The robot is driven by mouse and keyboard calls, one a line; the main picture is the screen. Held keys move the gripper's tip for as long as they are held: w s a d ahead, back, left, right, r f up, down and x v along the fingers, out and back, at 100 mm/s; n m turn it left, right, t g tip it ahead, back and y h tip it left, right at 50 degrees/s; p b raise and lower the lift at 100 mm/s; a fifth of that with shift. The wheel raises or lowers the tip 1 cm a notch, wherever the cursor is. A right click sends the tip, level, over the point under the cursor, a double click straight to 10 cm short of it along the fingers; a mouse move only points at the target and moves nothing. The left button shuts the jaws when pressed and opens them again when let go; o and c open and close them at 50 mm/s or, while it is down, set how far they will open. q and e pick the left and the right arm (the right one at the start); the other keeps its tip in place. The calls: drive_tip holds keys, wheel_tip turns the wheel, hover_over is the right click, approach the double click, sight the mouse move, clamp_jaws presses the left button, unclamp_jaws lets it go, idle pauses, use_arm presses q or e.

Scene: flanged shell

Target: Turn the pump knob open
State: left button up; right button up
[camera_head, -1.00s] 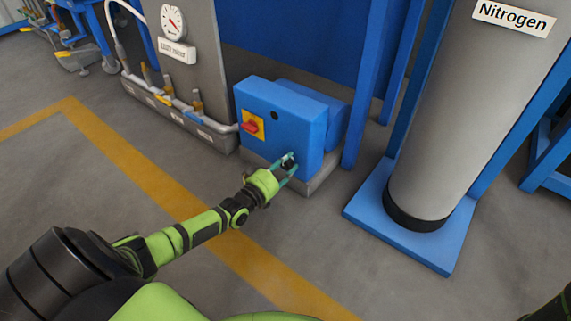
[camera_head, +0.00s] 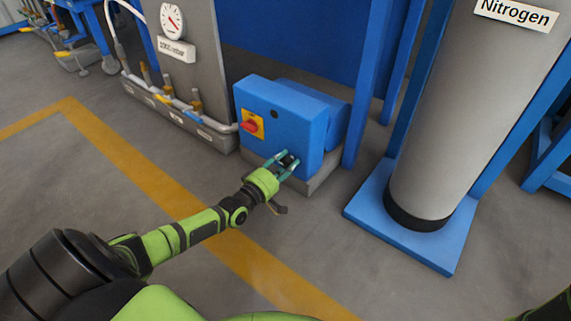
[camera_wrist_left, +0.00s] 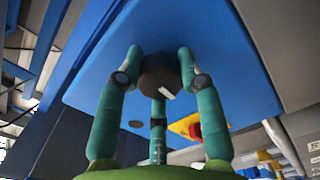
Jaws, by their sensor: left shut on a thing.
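The black pump knob (camera_wrist_left: 158,74) with a white mark sits on the flat face of the blue pump box (camera_wrist_left: 215,50). In the left wrist view, the teal fingers of my left gripper (camera_wrist_left: 160,70) are shut around the knob, two on opposite sides and one below. The white mark points down and to the right. In the head view, my left gripper (camera_head: 284,161) is at the lower right of the front of the box (camera_head: 270,115), and its fingers partly cover the knob (camera_head: 289,158). My right gripper is not in view.
A red switch on a yellow plate (camera_head: 251,124) is on the same face, up and left of the knob. A grey panel with a gauge (camera_head: 172,22) stands left. A grey nitrogen cylinder (camera_head: 460,110) stands on a blue base (camera_head: 400,235) at right. The floor in front is clear.

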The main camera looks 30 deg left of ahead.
use_arm(q)
drive_tip(key=shift+w+a+r+n, duration=0.15)
drive_tip(key=shift+a+r+n, duration=0.1)
drive_tip(key=shift+a+n, duration=0.25)
drive_tip(key=o, duration=1.1)
drive_tip(key=shift+o, duration=0.2)
drive_tip(key=shift+d+f, duration=0.1)
drive_tip(key=shift+s+d, duration=0.1)
drive_tip(key=shift+s, duration=0.1)
drive_tip(key=shift+s+f, duration=0.1)
drive_tip(key=shift+s, duration=0.15)
drive_tip(key=s+a, duration=0.1)
drive_tip(key=s, duration=1)
drive_tip(key=shift+s, duration=0.15)
